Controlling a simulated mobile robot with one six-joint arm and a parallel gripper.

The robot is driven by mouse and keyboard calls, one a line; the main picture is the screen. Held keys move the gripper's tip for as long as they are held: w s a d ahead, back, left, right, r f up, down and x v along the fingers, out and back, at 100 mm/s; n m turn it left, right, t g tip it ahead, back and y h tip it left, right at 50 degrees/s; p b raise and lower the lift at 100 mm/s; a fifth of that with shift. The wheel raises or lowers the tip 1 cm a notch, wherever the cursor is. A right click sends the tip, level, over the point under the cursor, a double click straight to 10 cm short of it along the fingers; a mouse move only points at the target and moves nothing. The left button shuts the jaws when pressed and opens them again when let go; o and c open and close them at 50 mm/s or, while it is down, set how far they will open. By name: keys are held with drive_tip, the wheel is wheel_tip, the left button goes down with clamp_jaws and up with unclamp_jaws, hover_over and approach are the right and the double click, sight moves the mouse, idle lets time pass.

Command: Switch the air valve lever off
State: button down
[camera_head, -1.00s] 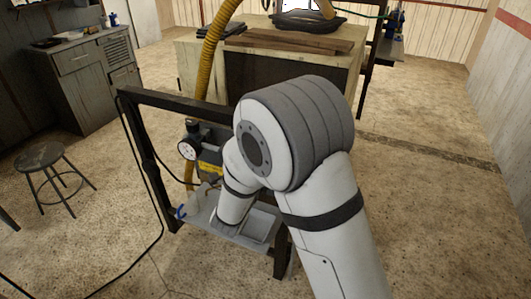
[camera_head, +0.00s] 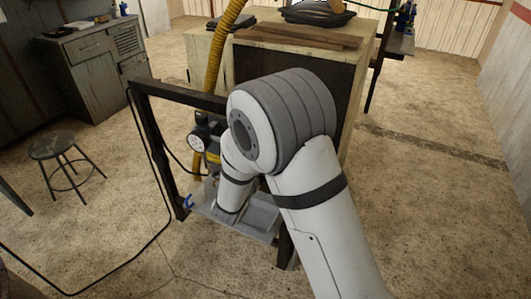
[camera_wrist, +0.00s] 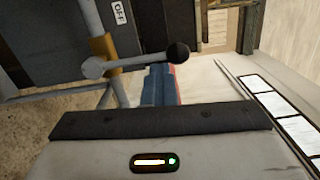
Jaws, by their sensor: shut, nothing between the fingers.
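In the wrist view the air valve lever (camera_wrist: 130,62) is a pale grey bar with a round black knob (camera_wrist: 178,52) at its right end. It crosses a brass-coloured part (camera_wrist: 105,50) and lies roughly level in the picture. A white OFF label (camera_wrist: 119,13) is above it on a dark panel. My gripper (camera_wrist: 160,72), with blue and red fingers, is shut and empty. Its tips appear just below the knob; I cannot tell whether they touch it. In the head view my arm hides the gripper and lever.
A dark rack frame (camera_head: 180,95) with a pressure gauge (camera_head: 196,143) and a grey tray (camera_head: 262,214) surrounds my forearm. A yellow hose (camera_head: 214,60) hangs behind it. A stool (camera_head: 51,145) stands left. Open floor (camera_head: 440,210) lies to the right.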

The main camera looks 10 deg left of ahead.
drive_tip(key=s, duration=1.1)
drive_tip(key=shift+s+d+b, duration=0.3)
drive_tip(key=shift+s+b, duration=0.05)
drive_tip(key=shift+b, duration=0.1)
